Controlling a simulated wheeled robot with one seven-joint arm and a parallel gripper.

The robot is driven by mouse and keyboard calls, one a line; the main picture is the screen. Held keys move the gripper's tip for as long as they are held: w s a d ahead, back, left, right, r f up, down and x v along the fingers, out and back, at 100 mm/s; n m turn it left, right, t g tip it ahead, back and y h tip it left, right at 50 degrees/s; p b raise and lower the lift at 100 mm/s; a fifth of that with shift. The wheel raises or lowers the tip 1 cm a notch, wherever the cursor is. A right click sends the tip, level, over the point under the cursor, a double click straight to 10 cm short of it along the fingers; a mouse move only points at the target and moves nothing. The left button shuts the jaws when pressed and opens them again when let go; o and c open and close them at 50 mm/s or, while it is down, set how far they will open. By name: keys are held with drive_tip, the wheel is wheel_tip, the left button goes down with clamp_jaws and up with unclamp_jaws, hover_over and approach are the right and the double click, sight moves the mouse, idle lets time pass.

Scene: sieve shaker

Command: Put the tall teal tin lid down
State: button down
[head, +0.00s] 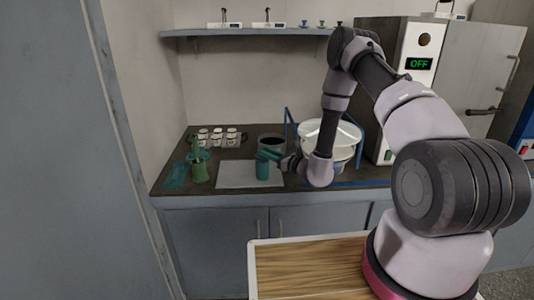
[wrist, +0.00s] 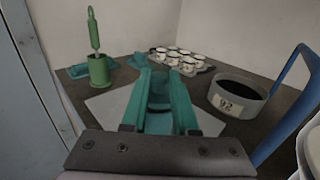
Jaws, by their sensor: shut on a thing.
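My gripper (head: 266,155) is over the grey-white mat (head: 232,176) on the counter. Its teal fingers (wrist: 160,85) reach forward in the wrist view and are shut on the tall teal tin lid (wrist: 159,102). In the head view a teal cylinder (head: 262,171) shows directly under the fingers, at the mat's right part. The similar teal colours make it hard to tell where lid, tin and fingers meet. I cannot tell whether the lid rests on something or hangs just clear.
A green pot with an upright green handle (head: 199,171) and flat teal pieces (head: 175,177) are at left. Several white cups (wrist: 180,60) stand behind. The mat's left part is clear.

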drive_tip(key=shift+f, duration=0.55)
drive_tip(key=c, duration=0.7)
unclamp_jaws()
